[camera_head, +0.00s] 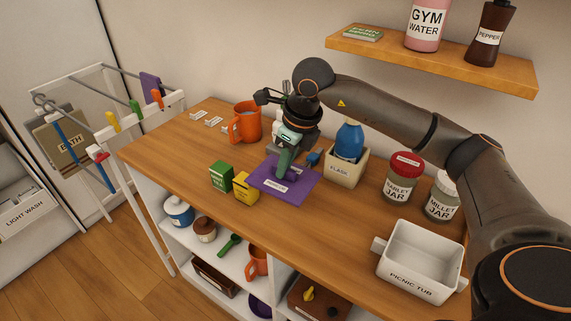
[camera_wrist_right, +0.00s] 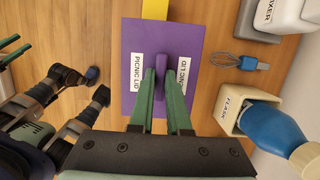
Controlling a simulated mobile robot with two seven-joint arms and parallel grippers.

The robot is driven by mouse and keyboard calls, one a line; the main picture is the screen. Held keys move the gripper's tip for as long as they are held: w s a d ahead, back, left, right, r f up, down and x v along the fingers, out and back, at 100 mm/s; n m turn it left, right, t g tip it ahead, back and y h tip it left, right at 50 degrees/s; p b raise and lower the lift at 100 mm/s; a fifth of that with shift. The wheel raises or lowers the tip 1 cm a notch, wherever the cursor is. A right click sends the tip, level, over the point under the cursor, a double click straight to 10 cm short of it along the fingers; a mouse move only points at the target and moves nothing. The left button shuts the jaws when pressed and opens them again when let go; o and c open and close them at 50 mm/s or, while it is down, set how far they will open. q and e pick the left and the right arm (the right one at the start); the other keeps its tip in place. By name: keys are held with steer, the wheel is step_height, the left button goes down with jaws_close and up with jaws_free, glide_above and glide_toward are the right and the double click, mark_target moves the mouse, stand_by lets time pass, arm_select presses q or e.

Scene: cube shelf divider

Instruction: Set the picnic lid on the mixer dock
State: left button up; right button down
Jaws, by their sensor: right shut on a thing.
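The purple picnic lid (camera_head: 302,191) is flat and level over the middle of the wooden counter. It carries white PICNIC LID labels and shows close up in the wrist view (camera_wrist_right: 135,35). My right gripper (camera_head: 284,166) points down, its green fingers (camera_wrist_right: 166,88) shut on the lid's purple handle. I cannot tell whether the lid touches the counter. A pale block marked MIXER (camera_wrist_right: 282,14) stands beyond the lid in the wrist view, apart from it; my right arm mostly hides that spot in the head view. Green parts at the wrist view's left edge may be my left gripper; they are cut off.
Green (camera_head: 221,177) and yellow (camera_head: 246,188) boxes stand close to the lid's left. A whisk (camera_wrist_right: 237,62) and a holder with a blue flask (camera_head: 348,141) are close on its other side. Jars (camera_head: 403,181) and the white picnic tub (camera_head: 420,260) stand to the right.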

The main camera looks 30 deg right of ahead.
mark_target(287, 178)
steer(key=shift+d+m, duration=0.15)
steer(key=shift+m, duration=0.15)
arm_select(q)
steer(key=shift+f, duration=0.1)
arm_select(e)
steer(key=shift+f+b, duration=0.45)
steer(key=shift+b, duration=0.05)
step_height(287, 178, down, 5)
steer(key=b, duration=0.4)
steer(key=shift+r, duration=0.1)
step_height(287, 178, down, 2)
steer(key=shift+b, duration=0.75)
steer(key=shift+f+b, duration=0.45)
steer(key=shift+f, duration=0.15)
arm_select(q)
steer(key=shift+m+h, duration=0.3)
steer(key=shift+h, duration=0.1)
steer(key=d+f, duration=0.1)
steer(key=w+d+f, duration=0.1)
steer(key=f, duration=0.3)
steer(key=shift+w+d, duration=0.25)
steer(key=shift+d, duration=0.15)
arm_select(e)
steer(key=shift+f, duration=0.15)
arm_select(q)
steer(key=shift+s+a+f+b, duration=0.1)
steer(key=shift+a+f+b, duration=0.15)
steer(key=shift+f+b, duration=0.2)
arm_select(e)
steer(key=shift+f, duration=0.4)
